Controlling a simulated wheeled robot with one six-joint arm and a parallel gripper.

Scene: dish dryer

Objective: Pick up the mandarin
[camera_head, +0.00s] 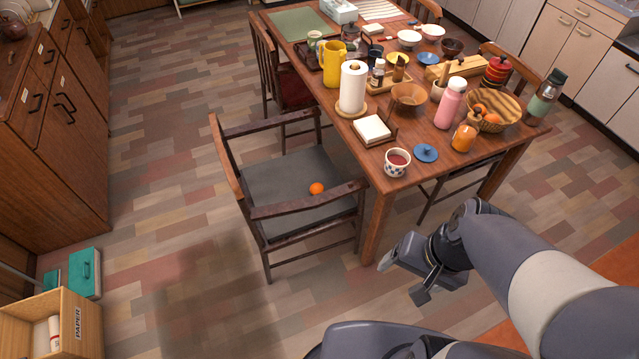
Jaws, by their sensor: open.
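A small orange mandarin (316,188) rests on the dark grey seat of a wooden armchair (285,190), near the armrest closest to me. My gripper (402,276) is open and empty. It hangs in front of the table's near corner, to the right of and below the mandarin in the picture, apart from it.
The wooden table (405,182) is crowded with a patterned cup (397,162), a pink bottle (450,104), a paper towel roll (352,88) and bowls. The chair's armrest (308,202) stands between my gripper and the mandarin.

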